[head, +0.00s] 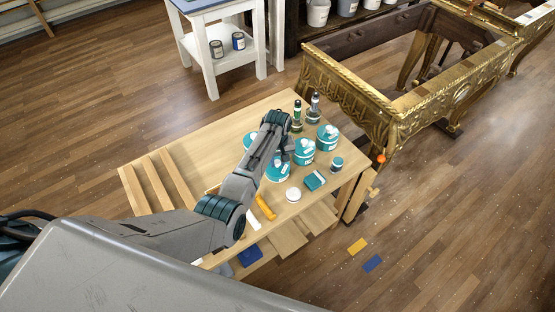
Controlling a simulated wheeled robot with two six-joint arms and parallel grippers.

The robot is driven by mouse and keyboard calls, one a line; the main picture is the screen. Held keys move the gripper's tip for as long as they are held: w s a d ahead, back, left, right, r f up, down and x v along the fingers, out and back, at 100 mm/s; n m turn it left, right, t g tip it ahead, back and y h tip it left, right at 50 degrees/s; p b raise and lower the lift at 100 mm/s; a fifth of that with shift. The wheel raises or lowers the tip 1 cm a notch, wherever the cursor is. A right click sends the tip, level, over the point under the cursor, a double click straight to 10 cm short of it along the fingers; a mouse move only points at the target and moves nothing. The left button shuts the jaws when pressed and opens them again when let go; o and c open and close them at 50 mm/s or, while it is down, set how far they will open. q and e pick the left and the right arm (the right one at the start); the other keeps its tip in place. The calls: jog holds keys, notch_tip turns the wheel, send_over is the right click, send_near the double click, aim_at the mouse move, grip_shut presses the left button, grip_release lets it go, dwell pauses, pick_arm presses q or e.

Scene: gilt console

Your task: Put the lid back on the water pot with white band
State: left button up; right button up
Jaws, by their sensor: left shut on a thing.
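Several teal pots with white markings stand on the wooden bench: one at the right (328,138), one in the middle (304,154), one nearer the front (278,172), and one partly behind my arm (249,143). At this size I cannot tell which has the white band. My left gripper (286,153) reaches over the bench, between the middle and front pots, pointing down. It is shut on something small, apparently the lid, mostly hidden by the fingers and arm. I cannot tell whether it touches a pot. My right gripper is not in view.
A gilt console frame (345,82) stands close behind at right. Open floor lies right.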

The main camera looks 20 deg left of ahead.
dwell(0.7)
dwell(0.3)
pick_arm(q)
jog(key=o, duration=1.5)
jog(key=shift+r+p, duration=0.65)
jog(key=shift+p, duration=0.25)
jog(key=shift+r+p, duration=2.85)
jog(key=shift+p, duration=0.25)
